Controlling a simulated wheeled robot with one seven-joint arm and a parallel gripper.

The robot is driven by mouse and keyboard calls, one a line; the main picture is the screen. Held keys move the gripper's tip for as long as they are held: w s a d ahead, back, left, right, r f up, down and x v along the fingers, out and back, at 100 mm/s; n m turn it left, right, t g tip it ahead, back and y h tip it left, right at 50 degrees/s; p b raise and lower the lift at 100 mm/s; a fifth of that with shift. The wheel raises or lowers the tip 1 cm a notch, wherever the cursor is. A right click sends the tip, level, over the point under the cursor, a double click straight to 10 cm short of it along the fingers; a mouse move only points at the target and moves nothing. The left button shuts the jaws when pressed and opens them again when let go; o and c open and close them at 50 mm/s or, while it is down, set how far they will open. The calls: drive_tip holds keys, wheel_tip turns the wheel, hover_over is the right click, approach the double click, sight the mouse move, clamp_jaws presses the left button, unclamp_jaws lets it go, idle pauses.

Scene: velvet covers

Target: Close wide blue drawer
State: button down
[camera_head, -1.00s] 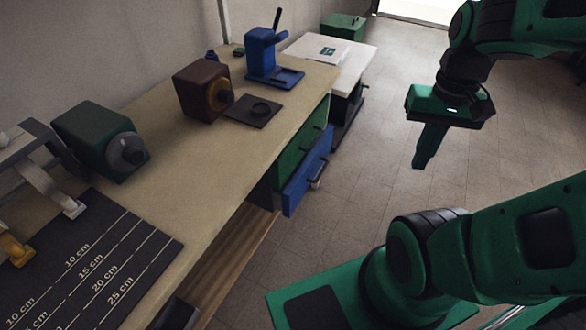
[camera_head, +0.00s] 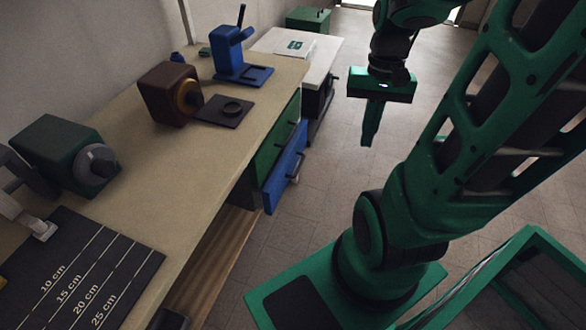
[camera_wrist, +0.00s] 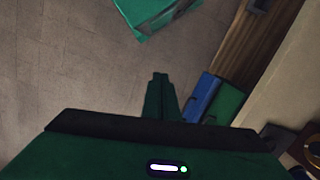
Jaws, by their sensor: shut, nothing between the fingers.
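The wide blue drawer (camera_head: 284,170) is under the long workbench, below a green drawer (camera_head: 276,138). It stands out past the green drawer, so it is partly open, and its dark handle (camera_head: 296,167) is on its front. The blue drawer also shows in the wrist view (camera_wrist: 202,97), to the right of my fingers. My gripper (camera_head: 368,140) hangs pointing down over the floor, to the right of the drawer and apart from it. Its fingers are shut and empty; they also show in the wrist view (camera_wrist: 160,80).
The workbench (camera_head: 150,195) carries a blue press (camera_head: 232,62), a brown motor-like block (camera_head: 168,94), a green one (camera_head: 60,152) and a dark measuring mat (camera_head: 85,275). A white-topped table (camera_head: 325,50) stands beyond it. The floor (camera_head: 335,190) between drawer and gripper is clear.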

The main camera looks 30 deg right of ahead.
drive_tip(key=w+d+f+m+y, duration=0.3)
drive_tip(key=w+f, duration=0.2)
drive_tip(key=f, duration=0.4)
drive_tip(key=m+t+y, duration=0.7)
drive_tip(key=m+t, duration=0.8)
drive_tip(key=m, duration=0.3)
approach(286, 165)
drive_tip(key=shift+n, duration=0.3)
drive_tip(key=x, duration=0.6)
drive_tip(key=shift+w+a+r, duration=0.1)
drive_tip(key=shift+a+r, duration=0.05)
drive_tip(key=shift+a, duration=0.15)
drive_tip(key=shift+w, duration=0.1)
